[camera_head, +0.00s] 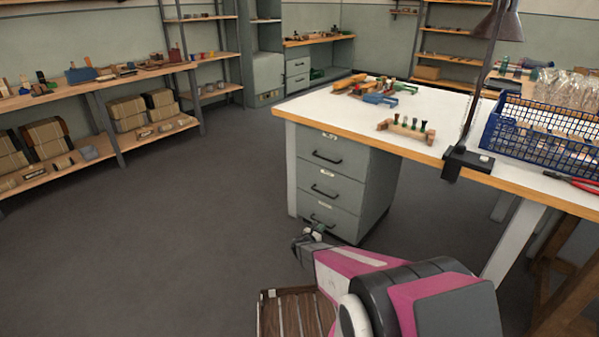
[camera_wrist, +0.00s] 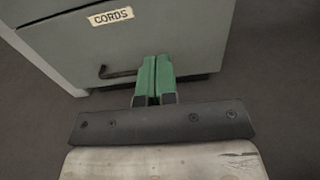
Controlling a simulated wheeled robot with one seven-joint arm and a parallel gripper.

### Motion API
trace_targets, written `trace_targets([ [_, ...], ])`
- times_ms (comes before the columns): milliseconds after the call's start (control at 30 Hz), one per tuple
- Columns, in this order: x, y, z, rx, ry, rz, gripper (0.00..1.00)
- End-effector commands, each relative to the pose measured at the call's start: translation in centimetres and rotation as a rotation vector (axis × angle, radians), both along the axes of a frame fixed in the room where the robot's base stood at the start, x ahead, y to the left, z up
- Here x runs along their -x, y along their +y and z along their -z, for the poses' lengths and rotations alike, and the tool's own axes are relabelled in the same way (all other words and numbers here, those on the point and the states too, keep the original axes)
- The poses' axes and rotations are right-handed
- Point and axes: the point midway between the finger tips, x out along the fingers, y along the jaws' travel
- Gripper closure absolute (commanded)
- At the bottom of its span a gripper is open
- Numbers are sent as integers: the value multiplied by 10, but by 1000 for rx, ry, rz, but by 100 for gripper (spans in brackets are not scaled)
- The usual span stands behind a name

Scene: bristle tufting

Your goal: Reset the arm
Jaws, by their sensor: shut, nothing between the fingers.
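My gripper (camera_wrist: 154,82) shows in the wrist view with its two green fingers pressed together and nothing between them. In the head view my gripper (camera_head: 308,236) is low, in front of the grey drawer cabinet (camera_head: 338,190) and below the height of the tabletop. My pink and black arm reaches forward from the bottom right. In the wrist view the fingers overlap the cabinet's lowest drawer (camera_wrist: 130,35), which has a "CORDS" label and a dark handle (camera_wrist: 117,73). I cannot tell how far the fingertips are from the drawer front.
The white workbench (camera_head: 330,110) bears tools, a wooden block (camera_head: 405,130) with upright pieces, a blue crate (camera_head: 540,135) and a lamp (camera_head: 480,75). A slatted wooden thing (camera_head: 290,315) stands beside my arm. Shelves (camera_head: 90,82) line the left wall. The floor (camera_head: 170,220) at left is clear.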

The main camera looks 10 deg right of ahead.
Motion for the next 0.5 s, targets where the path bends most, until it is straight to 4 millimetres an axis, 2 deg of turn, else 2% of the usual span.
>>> trace_targets([
  [167, 12, -11, -22, -82, -40, 67, 100],
  [267, 28, -23, -47, -195, -95, 159, 100],
  [500, 87, -48, -110, -561, -279, 467, 100],
])
